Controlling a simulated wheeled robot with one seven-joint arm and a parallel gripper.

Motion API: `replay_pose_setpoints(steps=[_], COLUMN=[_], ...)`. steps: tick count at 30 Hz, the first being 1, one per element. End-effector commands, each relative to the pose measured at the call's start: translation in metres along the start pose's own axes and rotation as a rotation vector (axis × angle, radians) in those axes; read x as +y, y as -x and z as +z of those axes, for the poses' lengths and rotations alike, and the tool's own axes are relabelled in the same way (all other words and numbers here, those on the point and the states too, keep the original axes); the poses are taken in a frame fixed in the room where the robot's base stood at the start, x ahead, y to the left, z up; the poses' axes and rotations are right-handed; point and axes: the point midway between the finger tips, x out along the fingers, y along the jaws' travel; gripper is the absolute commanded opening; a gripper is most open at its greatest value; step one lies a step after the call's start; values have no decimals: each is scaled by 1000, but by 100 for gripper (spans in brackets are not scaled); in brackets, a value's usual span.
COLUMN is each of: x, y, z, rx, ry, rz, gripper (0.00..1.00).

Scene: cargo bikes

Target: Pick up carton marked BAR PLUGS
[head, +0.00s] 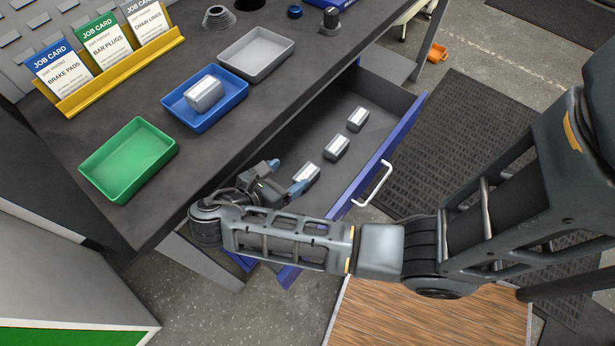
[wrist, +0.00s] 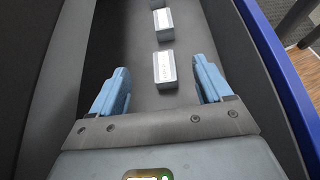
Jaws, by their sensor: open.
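Three small silver-white cartons lie in a row in the open drawer (head: 372,92): the nearest carton (head: 306,174), the middle carton (head: 337,147) and the far carton (head: 357,119). Their print is too small to read, so I cannot tell which is marked BAR PLUGS. My gripper (head: 286,177) is open and empty in the drawer's near end. In the wrist view, the nearest carton (wrist: 164,70) lies ahead, between the lines of the spread fingers (wrist: 161,76), with visible gaps on both sides. The middle carton (wrist: 163,23) is beyond it.
On the bench stand an empty green tray (head: 107,180), a blue tray (head: 238,88) holding another silver carton (head: 204,94), and an empty grey tray (head: 257,72). A yellow rack (head: 130,68) holds job cards, including BAR PLUGS (head: 105,42). The drawer's blue front (head: 405,127) and the bench edge flank my gripper.

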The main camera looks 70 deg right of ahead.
Motion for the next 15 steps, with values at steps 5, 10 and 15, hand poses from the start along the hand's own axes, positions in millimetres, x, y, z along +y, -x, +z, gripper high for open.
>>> replay_pose_setpoints(steps=[5,10,15], x=[0,0,0], y=[-18,-31,-40], z=[-33,-51,-49], rx=[0,0,1], ry=[2,-1,-3], rz=[-1,-1,1], gripper=[78,78,78])
